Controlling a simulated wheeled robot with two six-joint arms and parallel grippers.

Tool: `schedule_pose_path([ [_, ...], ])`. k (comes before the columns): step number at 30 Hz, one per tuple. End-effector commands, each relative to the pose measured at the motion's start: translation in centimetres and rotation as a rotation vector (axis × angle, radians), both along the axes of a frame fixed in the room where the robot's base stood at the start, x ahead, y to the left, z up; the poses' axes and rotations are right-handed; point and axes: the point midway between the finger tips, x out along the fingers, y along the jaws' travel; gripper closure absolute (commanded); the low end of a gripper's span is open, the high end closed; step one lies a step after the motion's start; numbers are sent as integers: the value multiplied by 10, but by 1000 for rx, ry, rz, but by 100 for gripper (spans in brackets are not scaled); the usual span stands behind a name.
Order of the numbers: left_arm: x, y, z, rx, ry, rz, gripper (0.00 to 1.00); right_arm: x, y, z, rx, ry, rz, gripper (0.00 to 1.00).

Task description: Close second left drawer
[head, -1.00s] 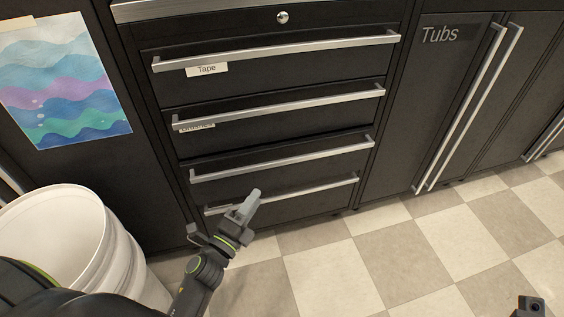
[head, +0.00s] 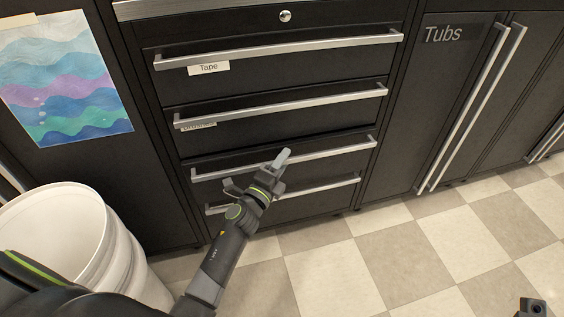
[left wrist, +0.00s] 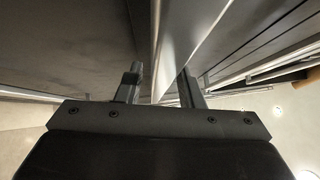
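A stack of black drawers with long silver handles fills the middle of the head view. The second drawer down (head: 290,124) has a partly hidden label under its handle (head: 285,105). I cannot tell clearly from this angle how far any drawer stands out. My left gripper (head: 257,172) is open in front of the third drawer's handle (head: 335,153), below the second drawer, and hides part of the lower fronts. In the left wrist view its two fingers (left wrist: 160,85) are apart, with a silver bar (left wrist: 172,40) running between them. Part of my right gripper (head: 531,307) shows at the bottom right corner.
A white bucket (head: 115,245) stands at the left, close to my left arm. A cabinet marked Tubs (head: 455,90) with tall handles is at the right. A wavy painting (head: 65,85) hangs at the left. The checkered floor (head: 370,260) in front is clear.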

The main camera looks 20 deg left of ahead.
Motion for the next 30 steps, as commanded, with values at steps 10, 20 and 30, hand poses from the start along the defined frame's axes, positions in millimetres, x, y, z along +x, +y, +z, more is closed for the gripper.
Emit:
schedule_pose_path([
  [10, 0, 0, 0, 0, 0, 0, 89, 0, 0, 0, 5, -3, -1, 100],
  [20, 0, 0, 0, 0, 0, 0, 100, 0, 0, 0, 5, -3, -1, 100],
  [30, 21, 15, 0, 0, 0, 1, 100, -1, -1, -4, 13, -12, 8, 100],
])
